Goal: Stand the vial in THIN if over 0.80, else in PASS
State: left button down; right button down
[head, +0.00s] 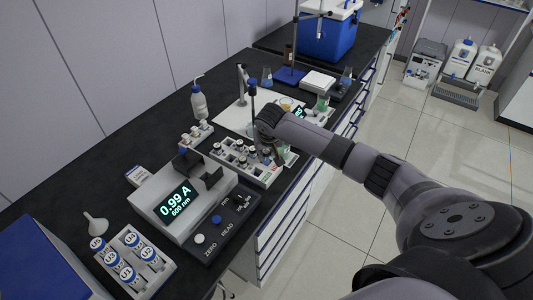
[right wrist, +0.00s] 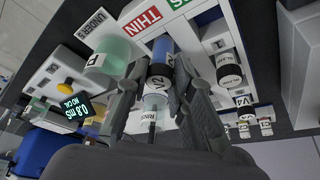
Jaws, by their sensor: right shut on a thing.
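My right gripper (right wrist: 158,98) is shut on a vial (right wrist: 157,84) marked V2, which shows between its two fingers in the right wrist view. In the head view the right gripper (head: 272,142) is over the right end of the white vial rack (head: 262,180); the held vial is hard to make out there. The photometer (head: 160,210) display reads 0.99 A at 600 nm. A red THIN sign (right wrist: 143,18) shows in the right wrist view, with part of a green sign (right wrist: 178,3) beside it. My left gripper is out of view.
Several capped vials stand in the rack, one (right wrist: 229,72) near the fingers. A tray of blue-topped jars (head: 133,258), a funnel (head: 95,223) and a wash bottle (head: 199,102) stand on the black bench. A greenish container (right wrist: 114,52) is close to the gripper.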

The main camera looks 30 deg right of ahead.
jog(key=shift+f, duration=0.85)
jog(key=shift+f, duration=0.1)
jog(key=c, duration=1.7)
grip_release()
jog(key=shift+r, duration=0.2)
jog(key=b+v, duration=0.1)
jog(key=v, duration=1.1)
